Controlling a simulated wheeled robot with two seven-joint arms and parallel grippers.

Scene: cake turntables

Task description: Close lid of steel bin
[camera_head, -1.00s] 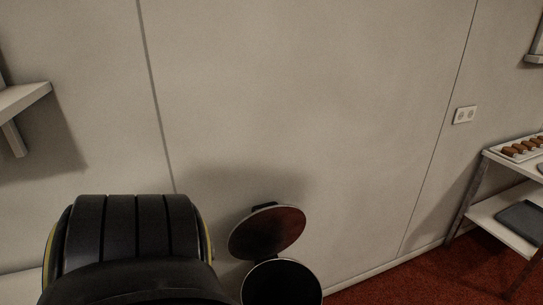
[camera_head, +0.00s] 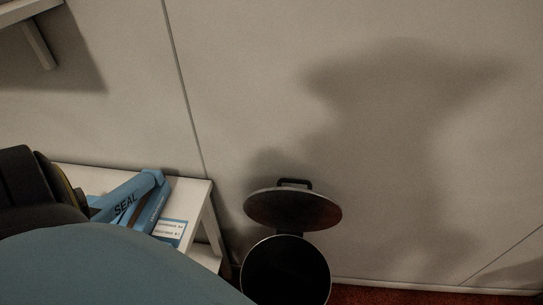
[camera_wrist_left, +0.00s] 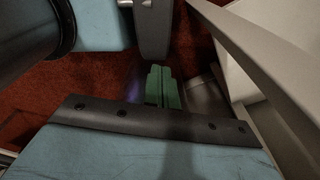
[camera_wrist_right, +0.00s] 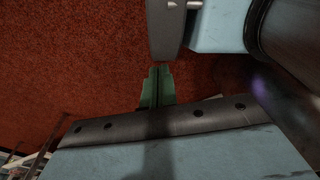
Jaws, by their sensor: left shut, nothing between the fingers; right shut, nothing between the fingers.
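The steel bin (camera_head: 287,272) stands against the wall at the bottom middle of the head view, its round dark mouth open. Its round lid (camera_head: 293,209) is tilted up behind the mouth toward the wall, with a dark handle at its top edge. My left gripper's green fingers (camera_wrist_left: 163,88) are shut and empty in the left wrist view, beside a pale surface at the right. My right gripper's green fingers (camera_wrist_right: 157,88) are shut and empty in the right wrist view, above red carpet. Neither gripper shows in the head view, and neither wrist view clearly shows the bin.
A shelf (camera_head: 25,14) is on the wall at upper left. Red carpet (camera_head: 400,295) is clear right of the bin. My blue arm covers the lower left.

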